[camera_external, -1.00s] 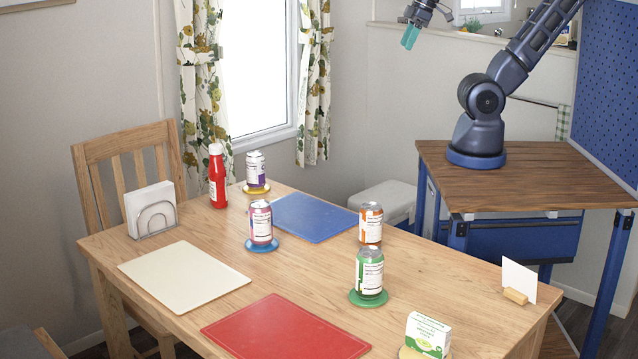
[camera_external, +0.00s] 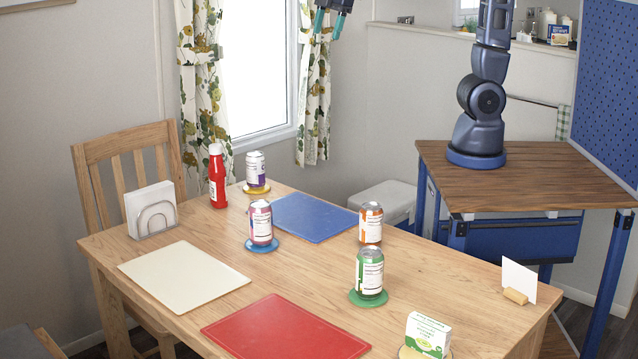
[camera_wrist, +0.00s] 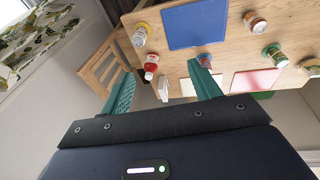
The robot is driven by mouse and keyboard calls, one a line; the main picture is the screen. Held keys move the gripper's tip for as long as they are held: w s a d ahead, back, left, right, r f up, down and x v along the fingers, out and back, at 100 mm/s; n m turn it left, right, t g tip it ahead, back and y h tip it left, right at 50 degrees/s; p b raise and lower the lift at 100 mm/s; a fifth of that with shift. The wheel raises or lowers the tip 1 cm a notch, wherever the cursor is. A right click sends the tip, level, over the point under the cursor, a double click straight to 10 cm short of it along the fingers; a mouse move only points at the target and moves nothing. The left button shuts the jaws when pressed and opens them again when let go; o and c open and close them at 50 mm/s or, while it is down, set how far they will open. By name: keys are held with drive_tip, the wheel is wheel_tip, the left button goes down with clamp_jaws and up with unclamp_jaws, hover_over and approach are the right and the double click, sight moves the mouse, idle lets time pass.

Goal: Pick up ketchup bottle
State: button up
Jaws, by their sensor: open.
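The ketchup bottle (camera_external: 217,176) is red with a white cap and a white label. It stands upright on the far left part of the wooden table, between the napkin holder and a can. In the wrist view the ketchup bottle (camera_wrist: 150,68) appears beyond and between my fingers. My gripper (camera_external: 329,22) is open and empty at the top of the external view, high above the table in front of the window. Its teal fingers are spread apart in the wrist view (camera_wrist: 165,90), with nothing between them up close.
A purple-labelled can (camera_external: 255,170) on a yellow coaster stands close right of the bottle. The napkin holder (camera_external: 152,210) is at its left. Other cans, a blue mat (camera_external: 302,217), a cream mat (camera_external: 184,277) and a red mat (camera_external: 285,328) are on the table. A chair (camera_external: 125,160) stands behind.

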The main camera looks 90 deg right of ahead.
drive_tip(key=w+a+f+n, duration=0.2)
drive_tip(key=w+f+n, duration=0.1)
drive_tip(key=w, duration=0.7)
drive_tip(key=n+g, duration=0.3)
drive_tip(key=n, duration=0.6)
approach(215, 145)
drive_tip(key=shift+s+a, duration=0.25)
drive_tip(key=shift+s, duration=0.35)
drive_tip(key=shift+w+a+f, duration=0.1)
drive_tip(key=shift+w+f, duration=0.15)
drive_tip(key=shift+f, duration=0.35)
wheel_tip(215, 145, down, 5)
drive_tip(key=shift+f, duration=0.2)
drive_tip(key=shift+w+d+f, duration=0.15)
drive_tip(key=shift+f, duration=1.15)
drive_tip(key=shift+w+d+f, duration=0.1)
drive_tip(key=shift+f, duration=1.2)
clamp_jaws()
